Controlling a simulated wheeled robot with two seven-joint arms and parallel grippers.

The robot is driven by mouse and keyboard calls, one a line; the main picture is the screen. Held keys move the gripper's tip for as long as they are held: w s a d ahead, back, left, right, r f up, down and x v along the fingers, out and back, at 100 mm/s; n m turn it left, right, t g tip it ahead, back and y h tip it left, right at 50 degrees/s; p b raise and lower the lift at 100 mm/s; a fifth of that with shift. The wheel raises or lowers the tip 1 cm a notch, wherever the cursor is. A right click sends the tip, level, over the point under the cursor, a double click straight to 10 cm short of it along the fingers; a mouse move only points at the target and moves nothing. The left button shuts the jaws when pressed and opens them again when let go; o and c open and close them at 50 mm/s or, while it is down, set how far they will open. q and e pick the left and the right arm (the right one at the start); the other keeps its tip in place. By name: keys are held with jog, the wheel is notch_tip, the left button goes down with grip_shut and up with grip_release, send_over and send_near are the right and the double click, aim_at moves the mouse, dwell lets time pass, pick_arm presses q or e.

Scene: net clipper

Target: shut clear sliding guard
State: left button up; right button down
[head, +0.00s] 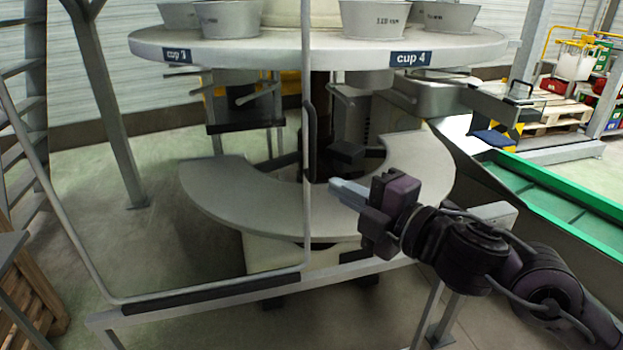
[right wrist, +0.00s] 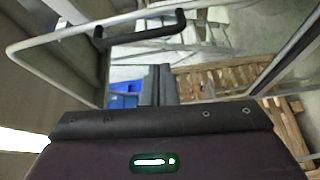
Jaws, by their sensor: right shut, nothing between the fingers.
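The clear sliding guard is a see-through panel in a thin pale metal frame (head: 307,215). It covers the left part of the machine front in the head view, and the right part stands uncovered. A black upright handle (head: 310,138) sits on its right edge bar. My right gripper (head: 337,187) is shut and empty, just right of that bar and a little below the handle. In the right wrist view the closed fingers (right wrist: 158,85) point toward the frame, and the handle (right wrist: 140,32) shows beyond them, slightly left. I cannot tell whether they touch. My left gripper is not in view.
A round table (head: 270,50) with several metal cups and labels "cup 3" and "cup 4" stands above. A grey curved tray (head: 235,195) lies behind the guard. A front rail (head: 345,272) runs below. A green-edged conveyor (head: 560,195) is at right.

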aim_at(311, 167)
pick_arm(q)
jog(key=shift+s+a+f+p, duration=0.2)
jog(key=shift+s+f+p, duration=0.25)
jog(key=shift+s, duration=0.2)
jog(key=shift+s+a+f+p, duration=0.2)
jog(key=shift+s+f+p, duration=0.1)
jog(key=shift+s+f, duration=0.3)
pick_arm(e)
jog(key=shift+n+g+y, duration=0.3)
jog(key=shift+n+y, duration=0.1)
jog(key=shift+n, duration=0.4)
jog(key=x, duration=0.7)
jog(key=shift+w+r, duration=0.4)
jog(key=shift+w, duration=0.1)
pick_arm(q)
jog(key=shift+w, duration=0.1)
